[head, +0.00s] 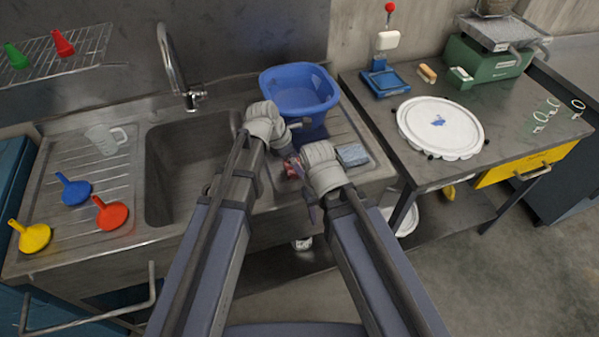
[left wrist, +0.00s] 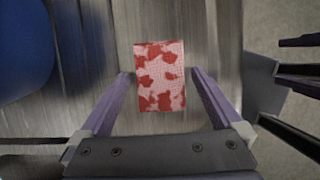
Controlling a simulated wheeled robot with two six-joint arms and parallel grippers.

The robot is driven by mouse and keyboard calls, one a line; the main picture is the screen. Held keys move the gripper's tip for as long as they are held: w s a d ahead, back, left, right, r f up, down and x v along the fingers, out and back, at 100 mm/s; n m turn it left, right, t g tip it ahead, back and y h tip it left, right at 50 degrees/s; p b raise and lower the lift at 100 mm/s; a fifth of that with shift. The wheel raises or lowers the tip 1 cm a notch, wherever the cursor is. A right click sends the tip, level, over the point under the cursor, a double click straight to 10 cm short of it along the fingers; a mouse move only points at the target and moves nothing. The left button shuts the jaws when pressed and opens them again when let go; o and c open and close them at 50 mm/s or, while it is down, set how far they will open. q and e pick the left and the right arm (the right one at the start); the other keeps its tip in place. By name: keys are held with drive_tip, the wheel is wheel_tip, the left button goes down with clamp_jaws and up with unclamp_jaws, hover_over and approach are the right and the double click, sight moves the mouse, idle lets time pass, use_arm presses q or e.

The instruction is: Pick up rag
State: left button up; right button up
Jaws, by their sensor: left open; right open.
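The rag (left wrist: 160,75) is a small pink cloth with red blotches, lying flat on the grooved steel drainboard. In the left wrist view it lies between the spread fingers of my left gripper (left wrist: 161,78), with gaps on both sides. In the head view a bit of the rag (head: 291,168) shows reddish between my two wrists, which hide most of it. My left gripper's fingers are largely hidden there too. My right gripper (head: 301,190) is open and empty just right of the rag; its fingers also show at the right edge of the left wrist view.
A blue tub (head: 299,92) stands behind on the drainboard. A blue-grey sponge (head: 352,155) lies right of my right wrist. The sink basin (head: 187,165) is to the left, with funnels beyond. A bench at right holds a white lid (head: 440,126) and a green scale (head: 488,60).

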use_arm(q)
drive_tip(key=shift+f, duration=0.25)
idle(0.5)
drive_tip(key=c, duration=1.2)
